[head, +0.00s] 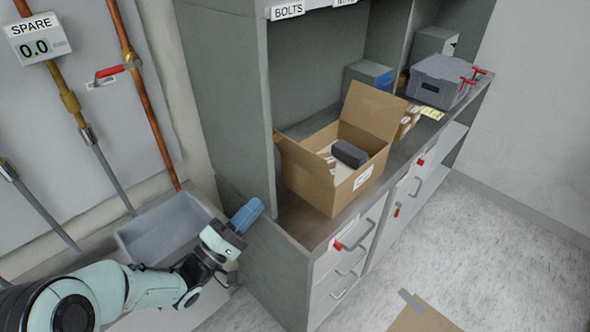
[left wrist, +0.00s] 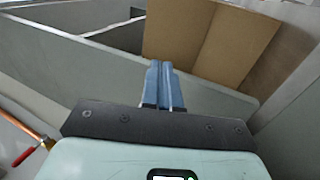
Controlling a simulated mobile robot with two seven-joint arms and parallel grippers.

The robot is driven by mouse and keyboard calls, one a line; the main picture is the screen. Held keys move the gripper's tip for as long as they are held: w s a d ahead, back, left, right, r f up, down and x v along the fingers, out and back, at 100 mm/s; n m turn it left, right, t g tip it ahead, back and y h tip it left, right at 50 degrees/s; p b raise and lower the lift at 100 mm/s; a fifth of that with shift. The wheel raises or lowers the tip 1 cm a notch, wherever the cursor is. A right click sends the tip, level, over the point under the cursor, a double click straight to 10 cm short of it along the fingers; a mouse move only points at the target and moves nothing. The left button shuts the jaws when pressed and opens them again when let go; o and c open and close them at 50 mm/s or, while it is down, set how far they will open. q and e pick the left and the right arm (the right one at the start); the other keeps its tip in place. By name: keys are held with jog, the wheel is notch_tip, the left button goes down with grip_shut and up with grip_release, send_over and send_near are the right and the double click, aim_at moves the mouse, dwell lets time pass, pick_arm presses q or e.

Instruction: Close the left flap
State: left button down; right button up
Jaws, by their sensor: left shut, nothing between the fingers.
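An open cardboard box (head: 342,193) stands on the workbench, with a dark block (head: 349,153) and other small contents inside. Another flap (head: 372,110) stands raised at the far right side. In the left wrist view the cardboard (left wrist: 180,35) of the box fills the upper middle, beyond a grey panel edge. My left gripper (head: 247,214), with blue fingers, is shut and empty. It is left of the box, by the bench's end panel, and apart from the flap. Its fingers also show in the left wrist view (left wrist: 163,85).
A grey sink (head: 165,228) lies to the left, below pipes. A grey case (head: 443,82) sits farther along the bench. Drawers with handles (head: 355,236) face the open floor, where flat cardboard (head: 425,316) lies.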

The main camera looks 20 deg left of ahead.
pick_arm(q)
send_near(305, 153)
jog(key=p+x, duration=0.1)
jog(key=x, duration=0.6)
jog(key=shift+a, duration=0.15)
jog(key=w+r+g+p, duration=0.1)
jog(key=g+p, duration=0.1)
jog(key=p, duration=0.4)
jog(key=shift+r+y, duration=0.1)
jog(key=shift+y, duration=0.2)
jog(key=shift+w+g+p, duration=0.15)
jog(key=shift+g+p, duration=0.25)
jog(key=shift+p, duration=0.05)
jog(key=shift+d+f, duration=0.25)
